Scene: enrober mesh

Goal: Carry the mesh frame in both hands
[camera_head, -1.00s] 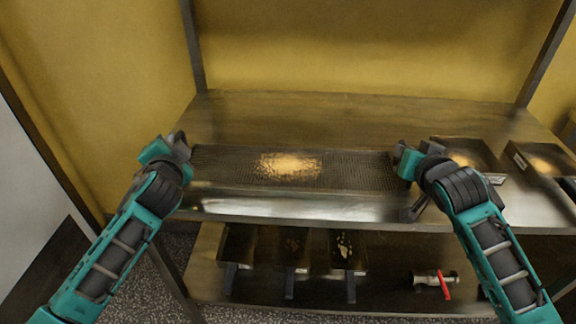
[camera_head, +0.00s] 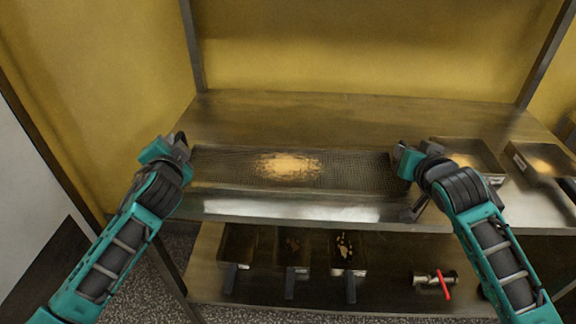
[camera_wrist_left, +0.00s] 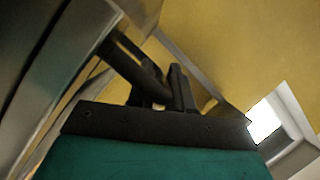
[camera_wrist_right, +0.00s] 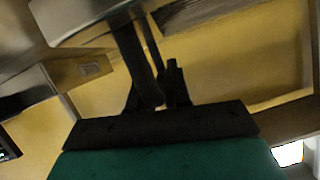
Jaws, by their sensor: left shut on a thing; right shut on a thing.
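The mesh frame (camera_head: 345,172) is a long dark rectangular mesh that lies level at the front part of the steel table, with a bright golden patch near its middle. My left gripper (camera_head: 184,150) is at its left end, shut on it. My right gripper (camera_head: 404,158) is at its right end, shut on it. The fingers show in the left wrist view (camera_wrist_left: 165,85) and in the right wrist view (camera_wrist_right: 158,80), each on a dark bar. Whether the frame touches the table is hard to tell.
The steel table (camera_head: 300,112) has bare room behind the mesh. Shallow trays (camera_head: 470,155) (camera_head: 545,160) stand at its right. The lower shelf (camera_head: 385,275) holds several dark handled containers (camera_head: 293,255) and a metal fitting with a red lever (camera_head: 436,281). A yellow wall stands behind.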

